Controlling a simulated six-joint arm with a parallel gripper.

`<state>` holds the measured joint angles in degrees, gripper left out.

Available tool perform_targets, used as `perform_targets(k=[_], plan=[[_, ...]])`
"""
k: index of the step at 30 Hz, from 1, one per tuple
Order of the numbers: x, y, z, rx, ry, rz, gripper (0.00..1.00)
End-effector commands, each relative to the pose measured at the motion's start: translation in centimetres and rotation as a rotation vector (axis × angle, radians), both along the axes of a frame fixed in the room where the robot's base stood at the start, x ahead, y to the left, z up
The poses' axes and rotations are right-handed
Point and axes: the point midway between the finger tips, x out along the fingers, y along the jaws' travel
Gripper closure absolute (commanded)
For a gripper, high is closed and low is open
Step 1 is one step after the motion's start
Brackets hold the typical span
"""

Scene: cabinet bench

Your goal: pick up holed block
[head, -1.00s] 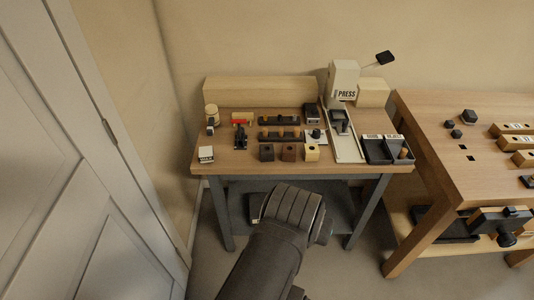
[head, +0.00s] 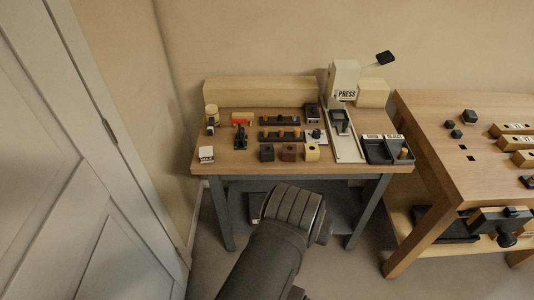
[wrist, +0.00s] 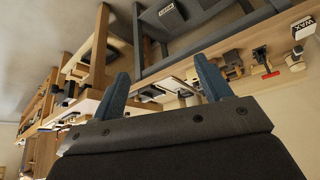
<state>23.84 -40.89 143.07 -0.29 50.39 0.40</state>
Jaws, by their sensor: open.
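Three small blocks with dark holes in their faces stand in a row near the front edge of the bench in the head view: a black block (head: 266,153), a brown block (head: 289,153) and a light wood block (head: 312,153). I cannot tell which one the task means. My gripper (wrist: 163,88) shows in the wrist view with its two blue fingers wide apart and nothing between them. In the head view my arm is in front of and below the bench, and the fingers are hidden. The gripper is apart from the blocks.
The bench (head: 230,164) also holds a press (head: 343,82), black bins (head: 377,151), dark holders (head: 278,120), a red-marked piece (head: 242,119) and a white wax block (head: 206,154). A second workbench (head: 450,165) stands right, a door (head: 80,170) left.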

Motion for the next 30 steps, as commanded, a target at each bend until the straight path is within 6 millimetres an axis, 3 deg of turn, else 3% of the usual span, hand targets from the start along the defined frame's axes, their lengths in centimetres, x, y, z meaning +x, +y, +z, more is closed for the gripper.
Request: perform_targets(k=[5,14,22,30], plan=[[1.2,-0.6,0.9,0.040,0.004,-0.063,0.29],[7.3,-3.8,3.7,0.217,0.016,-0.362,0.29],[14.9,-5.5,4.9,0.346,0.061,-0.582,0.29],[24.1,-3.5,4.6,0.416,0.150,-0.736,0.29]])
